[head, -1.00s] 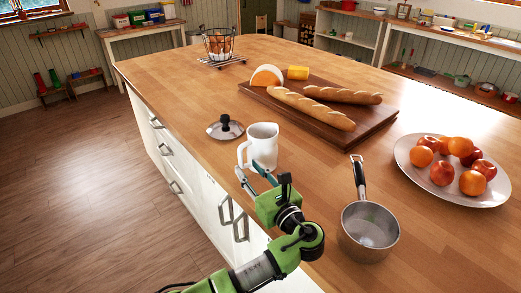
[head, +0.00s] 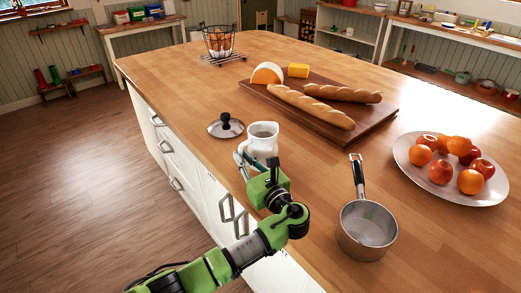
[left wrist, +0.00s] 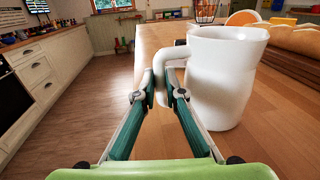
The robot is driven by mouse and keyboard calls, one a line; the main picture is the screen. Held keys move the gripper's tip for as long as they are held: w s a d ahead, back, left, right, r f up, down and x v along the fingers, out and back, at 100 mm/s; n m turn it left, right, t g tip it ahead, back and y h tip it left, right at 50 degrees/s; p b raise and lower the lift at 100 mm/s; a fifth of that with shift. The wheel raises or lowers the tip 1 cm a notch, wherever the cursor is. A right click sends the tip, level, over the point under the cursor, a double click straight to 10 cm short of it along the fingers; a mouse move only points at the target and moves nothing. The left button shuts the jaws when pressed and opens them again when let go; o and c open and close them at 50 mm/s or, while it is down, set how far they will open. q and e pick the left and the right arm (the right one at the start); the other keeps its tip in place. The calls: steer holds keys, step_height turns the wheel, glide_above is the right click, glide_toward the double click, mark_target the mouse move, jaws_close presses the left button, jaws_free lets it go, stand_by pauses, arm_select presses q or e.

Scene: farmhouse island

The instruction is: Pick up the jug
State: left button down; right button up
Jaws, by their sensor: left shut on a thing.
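The white jug (head: 263,138) stands upright on the wooden island top, near its left edge. In the left wrist view the jug (left wrist: 222,80) fills the right of the picture, with its handle on the left. My left gripper (head: 247,163) reaches the jug from the near side. In the left wrist view my left gripper (left wrist: 161,84) has its two fingers closed on the jug's handle. The jug's base appears to rest on the wood. My right gripper is in neither view.
A pot lid (head: 226,128) lies just left of the jug. A saucepan (head: 367,228) stands to the right, near a plate (head: 487,199) of fruit. A cutting board (head: 372,126) with bread and cheese lies behind. A wire basket (head: 219,45) stands farther back.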

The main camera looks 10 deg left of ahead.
mark_target(242, 148)
arm_select(q)
steer(key=shift+w+r, duration=0.1)
steer(key=shift+r, duration=0.1)
steer(key=shift+r, duration=0.5)
steer(key=r, duration=0.2)
steer(key=shift+s+a+r+b, duration=0.1)
steer(key=shift+s+r+b, duration=0.15)
steer(key=shift+r+b, duration=0.05)
steer(key=s+a+r, duration=0.2)
steer(key=s+r, duration=0.2)
steer(key=s, duration=0.2)
steer(key=s+a+r, duration=0.2)
steer(key=s+r, duration=0.3)
steer(key=s, duration=0.2)
steer(key=shift+a+b, duration=0.25)
steer(key=shift+b, duration=0.05)
steer(key=shift+w+r, duration=0.1)
